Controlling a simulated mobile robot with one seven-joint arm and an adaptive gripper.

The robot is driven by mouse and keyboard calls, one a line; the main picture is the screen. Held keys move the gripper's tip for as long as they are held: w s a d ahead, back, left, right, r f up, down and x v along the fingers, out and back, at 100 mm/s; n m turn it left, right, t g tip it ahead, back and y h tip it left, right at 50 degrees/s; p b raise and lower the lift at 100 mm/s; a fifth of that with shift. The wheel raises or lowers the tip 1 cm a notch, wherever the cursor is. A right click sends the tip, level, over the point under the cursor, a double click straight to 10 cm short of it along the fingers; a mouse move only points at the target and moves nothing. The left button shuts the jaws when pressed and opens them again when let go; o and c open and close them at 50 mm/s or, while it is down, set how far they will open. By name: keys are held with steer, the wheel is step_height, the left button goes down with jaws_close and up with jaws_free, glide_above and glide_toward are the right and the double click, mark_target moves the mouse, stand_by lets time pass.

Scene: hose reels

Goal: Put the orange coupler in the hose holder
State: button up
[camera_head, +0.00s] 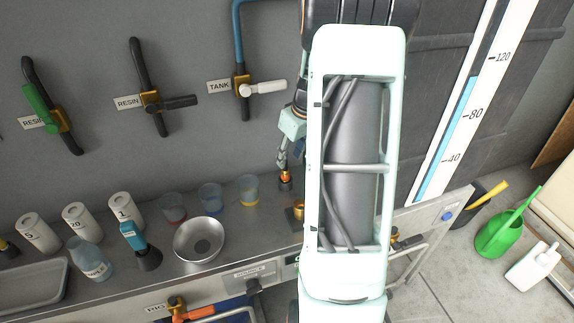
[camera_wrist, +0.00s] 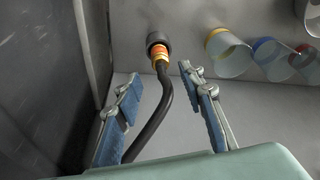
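The orange coupler (camera_wrist: 161,57) shows in the wrist view on the end of a black hose (camera_wrist: 160,112). Its far end meets a black round piece (camera_wrist: 157,40) at the bench surface; I cannot tell whether this is the hose holder. In the head view the orange coupler (camera_head: 285,176) stands upright near the back of the bench. My gripper (camera_head: 283,160) is just above it. In the wrist view the fingers of my gripper (camera_wrist: 159,74) are spread wide, short of the coupler. The hose runs between them, with gaps visible.
Three clear cups with coloured bases, including a blue one (camera_head: 210,197), stand left of the coupler. A brass piece (camera_head: 297,211) is close by, partly behind my arm. Valves, including the tank valve (camera_head: 243,87), project from the wall.

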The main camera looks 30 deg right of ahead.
steer(key=v, duration=0.4)
stand_by(0.5)
